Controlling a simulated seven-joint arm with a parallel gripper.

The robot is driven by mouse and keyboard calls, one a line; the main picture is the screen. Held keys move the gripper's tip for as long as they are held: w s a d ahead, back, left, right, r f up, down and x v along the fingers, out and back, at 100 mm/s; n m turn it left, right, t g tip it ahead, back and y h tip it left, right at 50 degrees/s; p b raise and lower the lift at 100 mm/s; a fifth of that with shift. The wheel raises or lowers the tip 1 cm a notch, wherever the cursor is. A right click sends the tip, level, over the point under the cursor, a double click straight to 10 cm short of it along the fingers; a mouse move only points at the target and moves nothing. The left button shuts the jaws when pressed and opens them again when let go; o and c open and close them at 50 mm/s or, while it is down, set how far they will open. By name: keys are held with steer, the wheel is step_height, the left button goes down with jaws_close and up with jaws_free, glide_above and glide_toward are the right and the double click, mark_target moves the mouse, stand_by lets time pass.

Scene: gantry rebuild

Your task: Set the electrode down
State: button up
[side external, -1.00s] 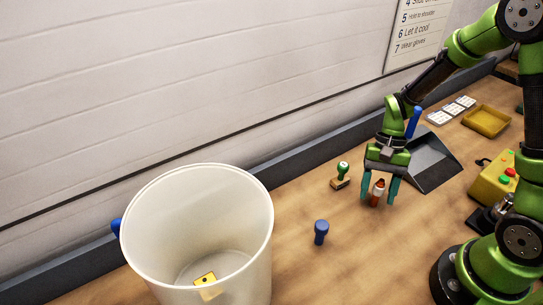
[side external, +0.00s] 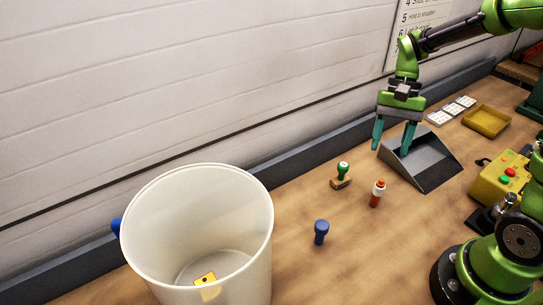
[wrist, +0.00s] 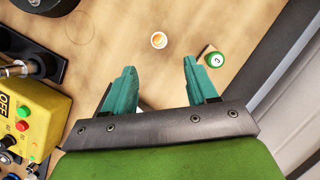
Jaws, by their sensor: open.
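The thing I take for the electrode, a small upright red cylinder with a white collar and orange top (side external: 377,193), stands on the wooden table in the side external view. In the wrist view its round top (wrist: 159,40) shows beyond the fingertips, between their lines. My gripper (side external: 391,149) is open and empty, raised above the table and behind the electrode, near the grey dustpan. Its two teal fingers are spread apart in the wrist view (wrist: 158,68). Nothing touches the electrode.
A large white bin (side external: 258,225) stands front left. A yellow button box (side external: 497,184) and yellow tray (side external: 487,121) are further right.

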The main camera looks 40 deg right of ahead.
steer(key=s+a+r+n+t+h, duration=0.1)
steer(key=s+a+r+n+t, duration=0.5)
steer(key=a+r+t, duration=0.2)
step_height(320, 180, up, 3)
steer(key=shift+s+f+t, duration=0.2)
steer(key=shift+s+t, duration=0.2)
steer(key=shift+t, duration=0.6)
